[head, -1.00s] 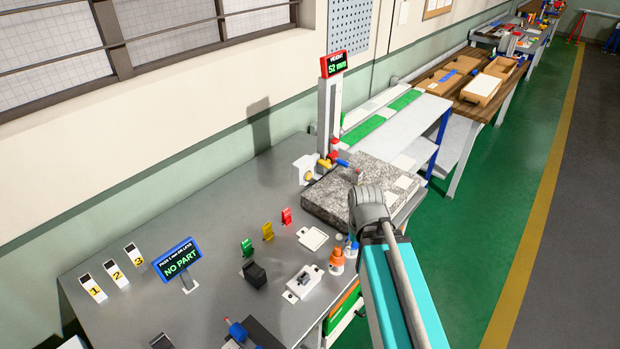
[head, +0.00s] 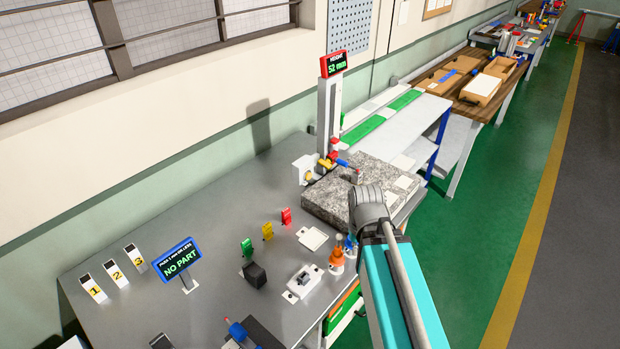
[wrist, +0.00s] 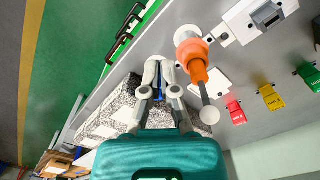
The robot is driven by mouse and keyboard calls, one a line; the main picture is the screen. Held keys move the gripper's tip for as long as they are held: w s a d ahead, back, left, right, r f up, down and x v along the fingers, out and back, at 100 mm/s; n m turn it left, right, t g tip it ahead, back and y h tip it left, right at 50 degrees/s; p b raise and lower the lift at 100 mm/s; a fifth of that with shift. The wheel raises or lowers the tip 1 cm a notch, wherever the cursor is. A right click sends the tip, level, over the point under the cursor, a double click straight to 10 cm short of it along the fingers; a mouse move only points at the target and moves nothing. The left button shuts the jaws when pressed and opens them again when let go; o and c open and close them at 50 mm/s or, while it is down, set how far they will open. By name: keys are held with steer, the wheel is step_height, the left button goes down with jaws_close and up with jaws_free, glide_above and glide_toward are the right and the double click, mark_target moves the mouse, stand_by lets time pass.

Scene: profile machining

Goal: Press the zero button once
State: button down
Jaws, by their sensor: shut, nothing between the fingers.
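The height gauge (head: 329,110) stands upright at the back of the bench. Its red-framed display (head: 334,64) reads 52 mm. At its foot a white block (head: 303,170) with a yellow round part stands beside the granite plate (head: 328,207). I cannot make out any zero label, so I cannot tell which part is the zero button. My gripper (wrist: 160,66) is shut and empty in the wrist view, over the front edge of the bench beside the granite plate. In the head view my own arm mostly hides it.

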mark_target(308, 176)
steer(key=shift+w, duration=0.1)
stand_by(0.6)
steer(key=w+f+t+y+b, duration=0.1)
steer(key=w+t+b, duration=0.1)
steer(key=w, duration=0.6)
steer(key=w+a+f+t+y+b, duration=0.1)
steer(key=w+t+y+b, duration=0.1)
steer(key=w, duration=0.7)
steer(key=w+a+f+t+y+b, duration=0.1)
steer(key=w+b, duration=0.3)
steer(key=w, duration=0.4)
steer(key=shift+w+f+n+t+y, duration=0.15)
steer(key=shift+w+n+t+y, duration=0.2)
steer(key=shift+t+y, duration=0.35)
steer(key=shift+w+d+r+t, duration=0.1)
steer(key=shift+w+r+t, duration=0.15)
steer(key=shift+w, duration=0.4)
steer(key=shift+w+a, duration=3.1)
steer(key=shift+a, duration=0.05)
steer(key=shift+w+a, duration=0.1)
steer(key=shift+w+a, duration=0.2)
